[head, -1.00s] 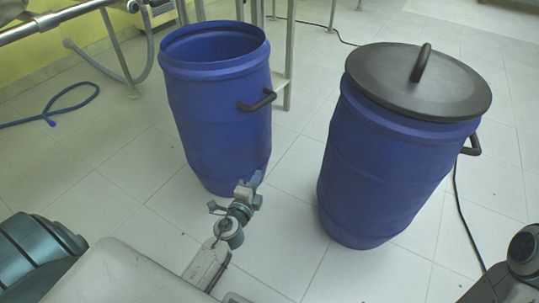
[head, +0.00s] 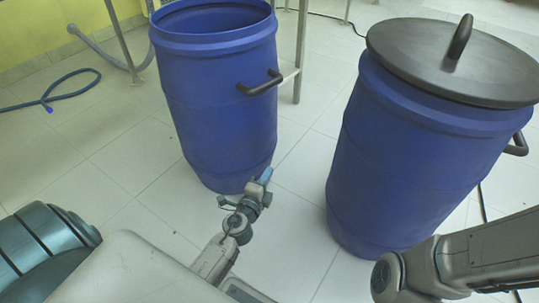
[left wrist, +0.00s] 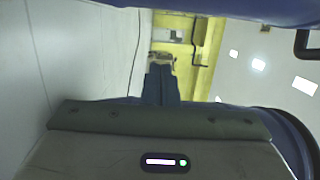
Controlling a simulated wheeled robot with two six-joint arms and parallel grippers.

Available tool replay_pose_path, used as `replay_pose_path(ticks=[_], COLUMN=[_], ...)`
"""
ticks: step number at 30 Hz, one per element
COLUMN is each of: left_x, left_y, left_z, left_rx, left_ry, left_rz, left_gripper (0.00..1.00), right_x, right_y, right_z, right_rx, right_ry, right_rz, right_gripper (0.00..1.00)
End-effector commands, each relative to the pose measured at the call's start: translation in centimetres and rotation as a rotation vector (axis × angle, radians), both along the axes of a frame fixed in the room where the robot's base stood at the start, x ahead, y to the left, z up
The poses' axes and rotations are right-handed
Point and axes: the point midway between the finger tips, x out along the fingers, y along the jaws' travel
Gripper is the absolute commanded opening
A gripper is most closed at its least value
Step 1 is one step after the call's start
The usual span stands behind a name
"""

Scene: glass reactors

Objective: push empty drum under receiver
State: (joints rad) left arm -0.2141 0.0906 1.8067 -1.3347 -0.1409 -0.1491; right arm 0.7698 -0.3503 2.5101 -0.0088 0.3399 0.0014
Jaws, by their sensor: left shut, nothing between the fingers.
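The open, lidless blue drum (head: 215,105) stands upright left of centre in the head view, with a black handle on its right side. Its inside is mostly cut off or shadowed. A second blue drum (head: 410,160) with a black lid (head: 440,65) stands to its right. My left gripper (head: 266,176) is shut and empty, low by the open drum's near side; I cannot tell whether it touches. In the left wrist view its fingers (left wrist: 161,84) are together, with blue drum surface (left wrist: 220,14) along the top edge. My right gripper is out of view. I cannot make out the receiver.
Steel frame legs (head: 301,50) stand just behind the open drum. A blue hose (head: 50,98) lies on the floor at the left. A dark cable runs behind the lidded drum. Tiled floor is clear left of the open drum and between the drums.

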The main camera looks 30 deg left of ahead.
Motion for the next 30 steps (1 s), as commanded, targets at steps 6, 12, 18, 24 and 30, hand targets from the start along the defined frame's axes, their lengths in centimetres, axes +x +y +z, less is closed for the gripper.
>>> replay_pose_path(ticks=[6,12,18,24,30], left_x=[1.1,4.7,9.0,10.3,10.4], left_y=[0.1,0.6,1.1,3.4,5.0], left_z=[-0.4,-0.3,-0.4,-0.5,-0.5], left_rx=[0.0,0.001,0.0,0.004,0.0], left_ry=[-0.001,-0.002,-0.002,0.0,0.0], left_rz=[0.0,0.001,0.001,0.0,0.0], left_gripper=[0.0,0.0,0.0,0.0,0.0], right_x=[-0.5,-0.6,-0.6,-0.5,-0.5], right_y=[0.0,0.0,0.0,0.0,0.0], right_z=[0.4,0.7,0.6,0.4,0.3], right_rx=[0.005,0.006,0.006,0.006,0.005], right_ry=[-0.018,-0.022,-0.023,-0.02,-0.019], right_rz=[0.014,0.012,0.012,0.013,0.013], right_gripper=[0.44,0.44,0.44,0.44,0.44])
